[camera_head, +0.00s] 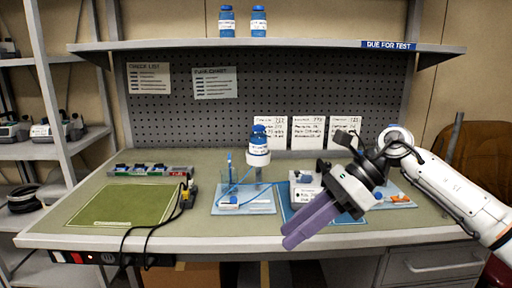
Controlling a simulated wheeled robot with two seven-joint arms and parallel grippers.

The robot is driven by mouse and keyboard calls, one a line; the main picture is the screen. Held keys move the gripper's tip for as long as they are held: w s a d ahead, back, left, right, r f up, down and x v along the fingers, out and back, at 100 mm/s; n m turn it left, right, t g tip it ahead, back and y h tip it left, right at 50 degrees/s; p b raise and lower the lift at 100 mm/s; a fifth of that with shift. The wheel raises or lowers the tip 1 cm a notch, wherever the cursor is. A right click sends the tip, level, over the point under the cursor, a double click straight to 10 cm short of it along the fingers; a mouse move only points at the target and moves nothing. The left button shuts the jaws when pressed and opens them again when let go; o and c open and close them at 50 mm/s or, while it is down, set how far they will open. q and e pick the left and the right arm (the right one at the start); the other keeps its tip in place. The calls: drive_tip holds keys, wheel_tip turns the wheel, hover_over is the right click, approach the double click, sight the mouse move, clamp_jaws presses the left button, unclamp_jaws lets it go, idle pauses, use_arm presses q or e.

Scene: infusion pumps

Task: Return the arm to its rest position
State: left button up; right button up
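My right arm comes in from the right, and its gripper (288,238) hangs over the front right part of the bench. Its two purple fingers point down and to the left, side by side with no gap showing between them. Nothing shows held in them. The gripper and wrist partly cover a white pump unit (303,190) and the blue mat (290,212) around it. My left arm and gripper are not in view.
Left of the gripper, a blue-capped bottle (259,146) tops a stand on a light blue tray (262,206). A green mat (125,204), a cable with a yellow-black connector (188,194) and a parts rack (150,171) lie further left. Orange pieces (399,198) lie at right.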

drive_tip(key=s+a+f+m+t+y, duration=0.1)
drive_tip(key=s+a+m+t+y, duration=0.1)
drive_tip(key=a+m+y, duration=0.35)
drive_tip(key=s+a+f+m+t+y, duration=0.1)
drive_tip(key=s+a+f+m+y, duration=0.1)
drive_tip(key=a+m+y, duration=0.35)
drive_tip(key=d+f+m+t+h, duration=0.55)
drive_tip(key=f+m+t, duration=0.2)
drive_tip(key=m, duration=0.65)
drive_tip(key=d+f+m+t+h, duration=0.6)
drive_tip(key=f+m, duration=0.3)
drive_tip(key=m, duration=0.4)
drive_tip(key=s+d+f+m+g+h, duration=0.3)
drive_tip(key=s+f+m, duration=0.3)
drive_tip(key=s+f, duration=0.4)
drive_tip(key=s+d+f+m+g+h, duration=0.3)
drive_tip(key=s+d+f+m, duration=0.2)
drive_tip(key=s+f, duration=0.6)
drive_tip(key=shift+f+m+g+h, duration=0.3)
drive_tip(key=shift+m+g+h, duration=0.05)
drive_tip(key=shift+m, duration=0.55)
drive_tip(key=shift+o, duration=0.3)
drive_tip(key=shift+d, duration=0.1)
